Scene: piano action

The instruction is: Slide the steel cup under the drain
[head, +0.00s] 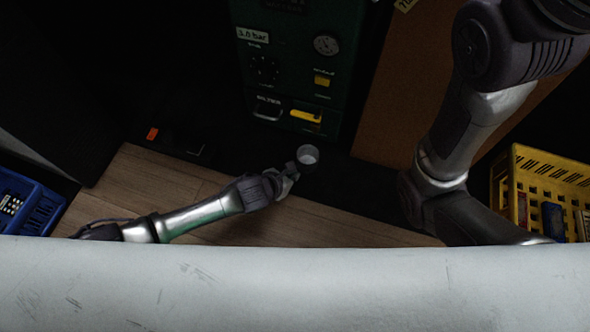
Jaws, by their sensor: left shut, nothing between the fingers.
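The steel cup (308,154) is a small grey round cup with its open top toward me. It stands on the dark floor area below and in front of the green machine (336,60). My left gripper (293,170) is shut with nothing between its fingers. It is right beside the cup, at its lower left; I cannot tell whether they touch. A drain outlet seems to be at the bottom of the green panel, near a pale-rimmed opening (268,108), up and left of the cup. My right arm comes down on the right, and its gripper is out of view.
A yellow lever (305,116) and a gauge (326,44) are on the machine's front. A brown board (400,95) stands to its right. A yellow crate (545,180) is at the right, a blue crate (30,200) at the left. Wooden flooring (150,185) is clear around my left arm.

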